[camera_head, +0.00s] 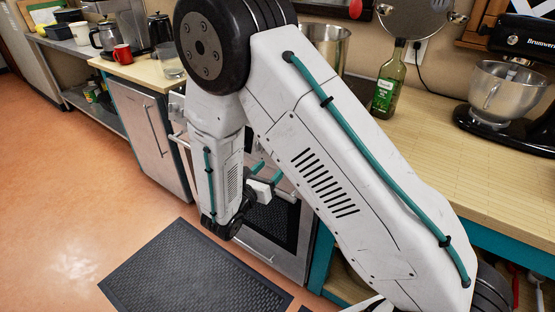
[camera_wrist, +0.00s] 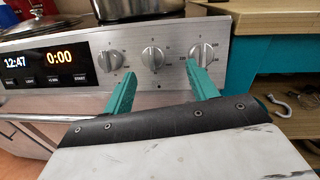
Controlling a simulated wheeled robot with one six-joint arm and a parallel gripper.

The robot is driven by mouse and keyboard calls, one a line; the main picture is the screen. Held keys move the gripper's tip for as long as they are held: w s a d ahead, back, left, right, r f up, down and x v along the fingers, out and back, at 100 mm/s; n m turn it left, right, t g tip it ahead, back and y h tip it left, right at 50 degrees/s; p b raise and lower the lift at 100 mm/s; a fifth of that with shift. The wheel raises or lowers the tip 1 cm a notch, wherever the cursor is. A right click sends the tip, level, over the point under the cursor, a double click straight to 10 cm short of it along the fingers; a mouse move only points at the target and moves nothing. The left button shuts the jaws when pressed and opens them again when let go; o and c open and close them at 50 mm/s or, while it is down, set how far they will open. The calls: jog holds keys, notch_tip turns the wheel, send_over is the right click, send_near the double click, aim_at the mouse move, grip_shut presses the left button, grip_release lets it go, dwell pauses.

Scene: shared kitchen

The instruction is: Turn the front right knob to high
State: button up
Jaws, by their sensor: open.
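In the wrist view a steel stove panel (camera_wrist: 75,90) carries three visible round knobs: a left knob (camera_wrist: 109,61), a middle knob (camera_wrist: 153,57) and a right knob (camera_wrist: 204,50). Their grip ridges look roughly upright; the small dial marks are too blurred to read. My gripper (camera_wrist: 162,71) is open with two teal fingers and nothing between them. Its left fingertip is below and between the left and middle knobs; its right fingertip is just lower left of the right knob. Contact cannot be told. In the head view my gripper (camera_head: 267,171) is in front of the oven (camera_head: 270,225), knobs hidden by my arm.
The panel's display (camera_wrist: 40,67) reads 12:47 and 0:00. A pot (camera_wrist: 140,8) stands above the panel. A wooden counter (camera_head: 430,130) to the right holds a green bottle (camera_head: 388,82) and a stand mixer (camera_head: 505,90). A dark mat (camera_head: 190,270) lies on the open floor.

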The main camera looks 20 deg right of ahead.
jog(key=w+d+f+n, duration=0.1)
jog(key=w+d, duration=0.3)
jog(key=w, duration=0.1)
jog(key=shift+w+d+t+y, duration=0.3)
jog(key=shift+w+d, duration=0.05)
jog(key=shift+f, duration=0.1)
jog(key=c, duration=1)
